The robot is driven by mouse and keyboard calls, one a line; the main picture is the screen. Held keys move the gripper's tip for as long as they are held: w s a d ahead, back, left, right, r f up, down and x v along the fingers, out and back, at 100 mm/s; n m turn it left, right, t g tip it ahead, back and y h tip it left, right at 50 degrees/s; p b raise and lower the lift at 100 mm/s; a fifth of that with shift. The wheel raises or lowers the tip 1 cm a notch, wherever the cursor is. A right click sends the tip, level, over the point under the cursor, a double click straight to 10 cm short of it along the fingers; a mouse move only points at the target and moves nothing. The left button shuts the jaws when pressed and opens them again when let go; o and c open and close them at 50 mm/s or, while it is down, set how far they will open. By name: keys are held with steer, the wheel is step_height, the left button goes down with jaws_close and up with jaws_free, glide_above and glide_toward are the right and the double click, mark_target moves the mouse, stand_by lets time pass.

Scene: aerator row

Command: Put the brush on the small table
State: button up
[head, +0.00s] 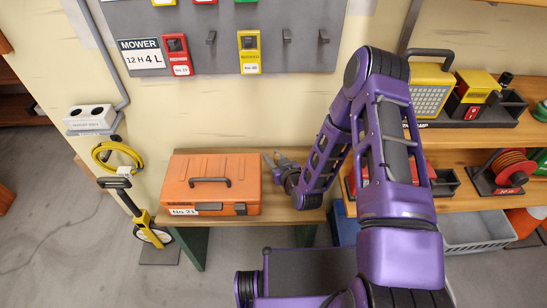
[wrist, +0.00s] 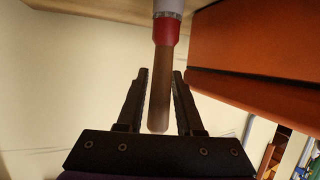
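The brush shows in the wrist view as a wooden handle (wrist: 159,95) with a red collar (wrist: 166,32) and a pale part above it. Its far end is cut off by the picture's top edge. My gripper (wrist: 160,75) has one finger on each side of the handle, with narrow gaps beside it; it looks open. In the head view my gripper (head: 272,160) is low over the right part of the small wooden table (head: 275,213), just right of the orange toolbox. I cannot make out the brush in the head view, nor whether it rests on the table.
The orange toolbox (head: 212,185) fills the table's left part and shows close beside my gripper in the wrist view (wrist: 255,60). Shelves with a yellow lamp (head: 430,90) and a red cable reel (head: 510,167) stand at right. A tool board (head: 300,50) hangs behind.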

steer(key=shift+s+r, duration=0.1)
steer(key=shift+r, duration=0.1)
steer(key=p+v, duration=0.1)
steer(key=v, duration=1)
steer(key=shift+s+d, duration=0.2)
steer(key=shift+s, duration=0.15)
